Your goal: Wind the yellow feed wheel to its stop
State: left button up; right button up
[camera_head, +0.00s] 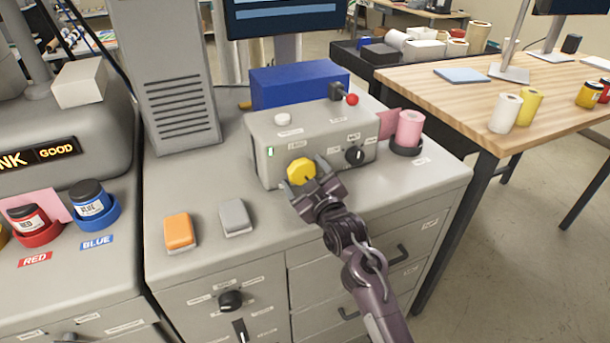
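The yellow feed wheel (300,171) is on the front face of the grey control box (270,133), at its lower left. My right gripper (308,180) reaches in from the lower right, with its fingers on either side of the wheel. It looks shut on the wheel, but the fingers and hand hide the wheel's right and lower edge. No mark for the wheel's stop can be made out. My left gripper is not in view.
The box also bears a black knob (355,155), a red-tipped lever (351,99) and a white button (283,119). A pink roll (409,129) stands right of it. Orange (179,231) and grey (235,217) blocks lie in front on the cabinet top.

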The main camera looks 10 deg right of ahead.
jog(key=c, duration=0.8)
jog(key=shift+m, duration=0.8)
jog(key=o, duration=1)
jog(key=shift+c, duration=0.2)
jog(key=shift+s+d+f, duration=0.1)
jog(key=shift+s+f, duration=0.1)
jog(key=shift+s, duration=0.35)
jog(key=s+b, duration=0.1)
jog(key=s, duration=0.1)
jog(key=s+d+b, duration=0.1)
jog(key=s, duration=0.2)
jog(key=shift+s, duration=0.15)
jog(key=shift+s+d+r+b, duration=0.1)
jog(key=shift+s+r+b, duration=0.15)
jog(key=shift+s, duration=0.4)
jog(key=shift+f, duration=0.1)
